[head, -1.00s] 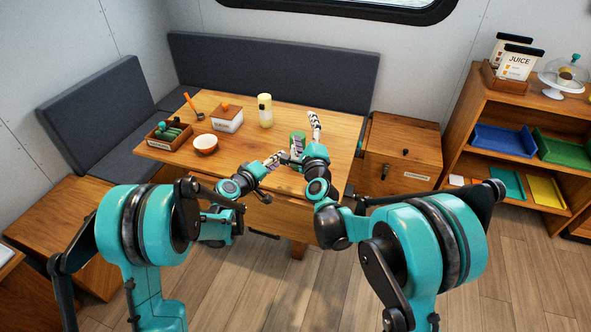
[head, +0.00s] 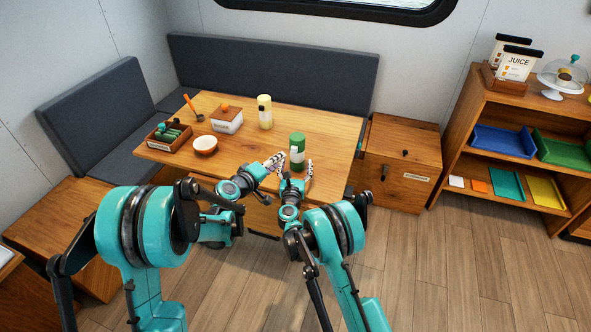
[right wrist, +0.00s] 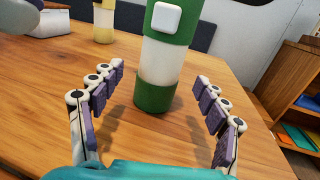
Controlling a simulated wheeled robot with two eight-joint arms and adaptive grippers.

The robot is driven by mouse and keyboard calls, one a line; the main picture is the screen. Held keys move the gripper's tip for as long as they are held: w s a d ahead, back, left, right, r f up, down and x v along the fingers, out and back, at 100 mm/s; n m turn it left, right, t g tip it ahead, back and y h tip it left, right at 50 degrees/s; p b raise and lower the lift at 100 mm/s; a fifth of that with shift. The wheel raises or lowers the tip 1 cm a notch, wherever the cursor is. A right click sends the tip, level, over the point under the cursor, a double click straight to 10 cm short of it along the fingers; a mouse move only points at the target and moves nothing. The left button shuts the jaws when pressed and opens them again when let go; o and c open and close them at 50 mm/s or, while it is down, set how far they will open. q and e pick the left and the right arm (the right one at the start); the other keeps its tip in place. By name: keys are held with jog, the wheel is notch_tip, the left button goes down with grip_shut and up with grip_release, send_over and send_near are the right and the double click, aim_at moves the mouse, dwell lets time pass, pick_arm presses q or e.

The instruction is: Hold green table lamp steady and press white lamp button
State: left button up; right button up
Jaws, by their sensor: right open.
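The green table lamp (head: 297,140) stands upright near the table's right front. It has green ends and a pale middle, which the right wrist view (right wrist: 160,60) shows close up. Its square white lamp button (right wrist: 166,18) is on the upper green part, facing my right wrist camera. My right gripper (right wrist: 160,74) is open and empty, its fingers spread in front of the lamp's lower part, lower than the button. My left gripper (head: 275,161) is just left of the lamp. Its fingers are too small to show whether they are open or touch the lamp.
A yellow lamp-like cylinder (head: 265,112), a white box (head: 227,122), a brown bowl (head: 205,144) and a wooden tray (head: 158,142) stand farther back and left on the table (head: 335,130). The tabletop right of the lamp is clear. A shelf (head: 462,160) stands at right.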

aim_at(296, 162)
jog(key=shift+w+d, duration=0.2)
jog(key=shift+w, duration=2.15)
jog(key=shift+c, duration=0.2)
jog(key=c, duration=1.5)
pick_arm(q)
grip_shut()
pick_arm(e)
jog(key=shift+c, duration=0.2)
